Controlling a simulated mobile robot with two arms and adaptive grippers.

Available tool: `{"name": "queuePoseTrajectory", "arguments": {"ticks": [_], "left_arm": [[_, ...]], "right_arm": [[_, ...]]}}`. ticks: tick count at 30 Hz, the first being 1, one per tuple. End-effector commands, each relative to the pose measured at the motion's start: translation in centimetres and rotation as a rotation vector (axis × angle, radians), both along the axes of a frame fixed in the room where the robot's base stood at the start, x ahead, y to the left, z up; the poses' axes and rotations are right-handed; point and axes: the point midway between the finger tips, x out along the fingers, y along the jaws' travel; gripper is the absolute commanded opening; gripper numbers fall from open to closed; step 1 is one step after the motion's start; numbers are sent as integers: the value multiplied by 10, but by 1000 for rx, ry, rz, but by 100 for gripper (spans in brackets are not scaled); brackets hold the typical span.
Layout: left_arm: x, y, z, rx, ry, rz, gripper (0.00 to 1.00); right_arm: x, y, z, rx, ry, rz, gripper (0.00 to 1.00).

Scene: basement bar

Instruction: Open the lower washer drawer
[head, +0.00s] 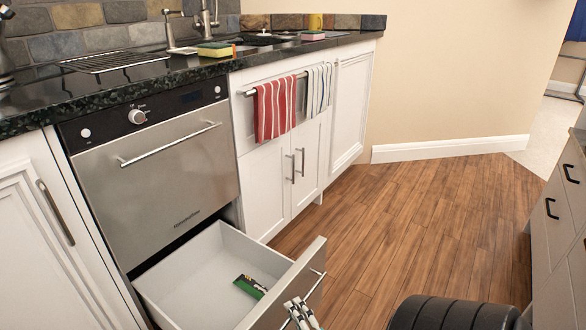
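The washer (160,185) is a steel front with a dark control panel and a long bar handle, left of center in the head view. Its lower drawer (185,272) is pulled well out, showing a pale grey interior. The drawer's steel front has a bar handle (317,284) on its outer face. My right gripper (298,306) is at the bottom edge of the view, its fingertips at this handle. Whether the fingers are closed around the bar cannot be told. My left gripper is not in view.
A green and dark packet (250,287) lies in the drawer. White cabinets flank the washer, with red-striped (274,108) and blue-striped towels on a rail. The dark counter (110,92) carries a drying rack and sponges. Wooden floor (415,220) is clear; drawers (560,215) stand at right.

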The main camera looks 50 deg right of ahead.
Motion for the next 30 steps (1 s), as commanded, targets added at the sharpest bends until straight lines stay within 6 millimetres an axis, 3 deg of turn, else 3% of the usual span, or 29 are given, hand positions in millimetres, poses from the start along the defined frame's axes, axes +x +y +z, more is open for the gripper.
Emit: {"name": "queuePoseTrajectory", "arguments": {"ticks": [3,11,22,30], "left_arm": [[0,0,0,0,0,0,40],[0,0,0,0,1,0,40],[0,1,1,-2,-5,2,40],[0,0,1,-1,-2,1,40]], "right_arm": [[-1,2,-4,7,9,4,0],[0,1,-2,4,6,3,34],[-8,3,-3,2,6,1,34],[-57,20,-13,1,9,2,34]]}}
